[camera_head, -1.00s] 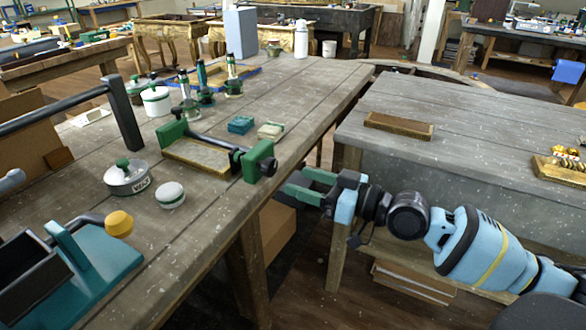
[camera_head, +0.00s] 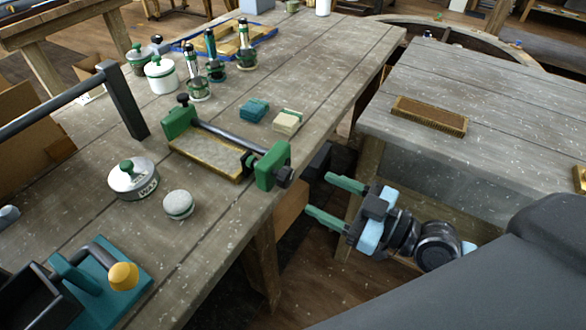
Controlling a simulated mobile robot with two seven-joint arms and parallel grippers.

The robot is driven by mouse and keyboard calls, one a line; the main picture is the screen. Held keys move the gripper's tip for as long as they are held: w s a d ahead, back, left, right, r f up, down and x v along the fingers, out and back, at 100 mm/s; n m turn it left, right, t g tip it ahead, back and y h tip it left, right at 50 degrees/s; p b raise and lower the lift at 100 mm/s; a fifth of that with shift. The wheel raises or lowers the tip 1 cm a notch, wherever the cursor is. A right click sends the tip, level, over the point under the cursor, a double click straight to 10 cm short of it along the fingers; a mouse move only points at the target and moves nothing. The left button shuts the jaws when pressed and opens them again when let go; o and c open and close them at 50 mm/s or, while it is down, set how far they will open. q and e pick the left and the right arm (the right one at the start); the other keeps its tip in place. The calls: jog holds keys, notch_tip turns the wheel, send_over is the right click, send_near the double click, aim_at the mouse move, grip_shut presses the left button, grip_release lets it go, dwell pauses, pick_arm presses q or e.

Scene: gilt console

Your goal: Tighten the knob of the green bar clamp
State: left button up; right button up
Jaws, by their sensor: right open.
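The green bar clamp lies on the wooden bench, with a green end block (camera_head: 180,122) at its left, a dark bar (camera_head: 228,136) and a green end block (camera_head: 272,166) at the bench's right edge. A brass-edged grey plate (camera_head: 206,156) lies along the bar between the blocks. My right gripper (camera_head: 335,200) is open and empty, with two green fingers pointing left toward the knob. It is right of the bench edge, apart from the clamp. My left gripper is not in view.
On the bench (camera_head: 215,240) stand a wax tin (camera_head: 133,180), a round white-topped pot (camera_head: 178,204), a teal block (camera_head: 254,110), a pale block (camera_head: 287,121) and several bottles. A second table (camera_head: 470,140) is at right, with a gap between.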

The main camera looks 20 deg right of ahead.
aim_at(290, 179)
jog(key=p+x, duration=0.1)
jog(key=x, duration=0.5)
jog(key=shift+r+p, duration=0.2)
jog(key=shift+p, duration=0.2)
jog(key=shift+x, duration=0.9)
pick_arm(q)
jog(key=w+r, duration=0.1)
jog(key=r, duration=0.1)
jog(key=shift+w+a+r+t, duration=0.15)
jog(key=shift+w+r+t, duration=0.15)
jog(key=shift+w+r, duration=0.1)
pick_arm(e)
jog(key=shift+f, duration=0.25)
jog(key=c, duration=1)
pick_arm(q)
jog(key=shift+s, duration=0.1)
